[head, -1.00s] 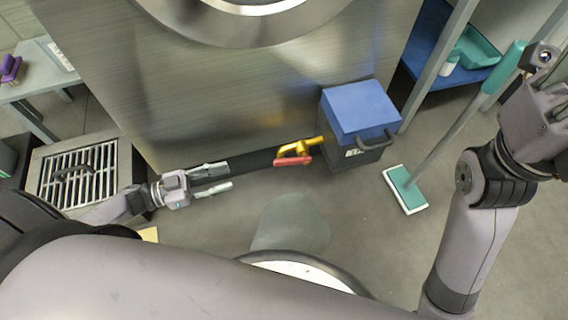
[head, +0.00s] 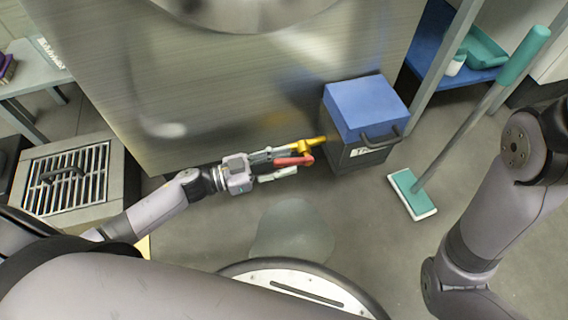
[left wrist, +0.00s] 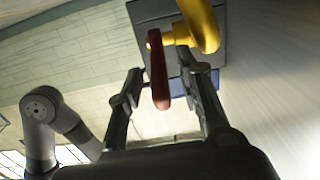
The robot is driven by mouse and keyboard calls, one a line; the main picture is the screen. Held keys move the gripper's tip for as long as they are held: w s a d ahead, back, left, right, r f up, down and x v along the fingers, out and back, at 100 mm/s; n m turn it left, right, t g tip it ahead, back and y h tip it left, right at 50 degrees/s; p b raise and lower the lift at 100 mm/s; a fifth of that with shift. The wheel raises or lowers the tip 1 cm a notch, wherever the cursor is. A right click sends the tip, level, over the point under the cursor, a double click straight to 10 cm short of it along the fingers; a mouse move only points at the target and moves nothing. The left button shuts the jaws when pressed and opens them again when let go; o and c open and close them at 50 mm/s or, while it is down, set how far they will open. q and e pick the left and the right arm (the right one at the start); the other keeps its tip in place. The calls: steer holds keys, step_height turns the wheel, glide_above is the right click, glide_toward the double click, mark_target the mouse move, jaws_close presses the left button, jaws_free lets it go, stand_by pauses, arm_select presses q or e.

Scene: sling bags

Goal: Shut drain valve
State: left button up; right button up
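The drain valve is a yellow fitting (head: 318,142) with a red lever (head: 292,160), low at the front of the steel machine. The lever lies roughly in line with my left arm. My left gripper (head: 280,163) reaches the lever from the left, with its fingers apart on both sides of it. In the left wrist view the red lever (left wrist: 158,72) stands between the open fingers, with a gap to each. The yellow fitting (left wrist: 202,25) is just beyond the fingertips. My right arm shows at the right edge, but its gripper is out of frame.
A blue-lidded box (head: 362,108) stands just right of the valve. A teal mop (head: 412,192) stands on the floor further right, by a blue shelf. A puddle (head: 292,235) lies on the floor before the valve. A drain grate (head: 75,180) is at left.

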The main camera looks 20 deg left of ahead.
arm_select(q)
steer(key=shift+w+d, duration=0.15)
steer(key=shift+d, duration=0.1)
steer(key=shift+c, duration=0.5)
jaws_close()
